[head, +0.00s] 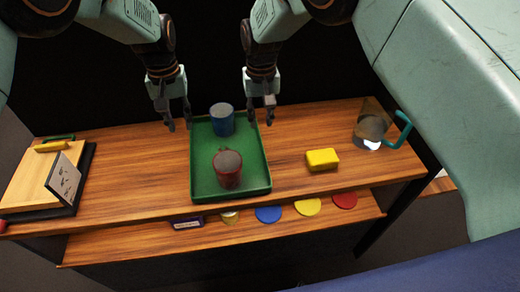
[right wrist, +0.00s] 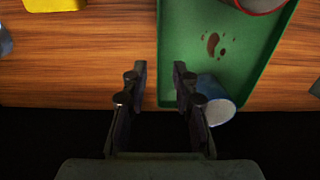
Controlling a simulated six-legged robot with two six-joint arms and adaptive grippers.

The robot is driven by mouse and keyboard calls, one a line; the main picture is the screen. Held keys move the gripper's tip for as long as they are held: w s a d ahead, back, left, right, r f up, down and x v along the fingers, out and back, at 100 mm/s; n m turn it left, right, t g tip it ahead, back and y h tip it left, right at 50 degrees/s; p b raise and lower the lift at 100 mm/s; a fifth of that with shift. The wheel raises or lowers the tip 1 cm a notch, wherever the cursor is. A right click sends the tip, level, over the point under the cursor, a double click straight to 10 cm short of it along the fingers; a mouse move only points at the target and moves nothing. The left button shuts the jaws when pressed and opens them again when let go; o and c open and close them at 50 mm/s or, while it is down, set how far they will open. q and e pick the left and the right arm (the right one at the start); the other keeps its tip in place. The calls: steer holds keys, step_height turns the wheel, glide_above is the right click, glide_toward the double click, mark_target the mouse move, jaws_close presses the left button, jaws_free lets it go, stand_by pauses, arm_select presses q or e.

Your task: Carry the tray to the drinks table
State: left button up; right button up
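The green tray (head: 204,189) lies on the wooden table. It also shows in the right wrist view (right wrist: 183,60), with brown stains on its floor. A blue cup (head: 222,122) stands at its far end and a red cup (head: 228,172) nearer its front; both show in part in the right wrist view (right wrist: 216,104) (right wrist: 262,5). My left gripper (head: 179,122) is open and empty beside the tray's far left corner. My right gripper (head: 260,117) is open and empty at the far right corner; in its wrist view (right wrist: 158,72) the tray's edge appears between the fingertips. Contact cannot be told.
A yellow sponge (head: 322,159) and a pitcher with a teal handle (head: 371,128) stand right of the tray. A board with a card (head: 63,178) is at the left. Coloured discs (head: 268,214) lie on a lower shelf. The wood between board and tray is clear.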

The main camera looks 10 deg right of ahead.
steer(key=shift+r, duration=1.45)
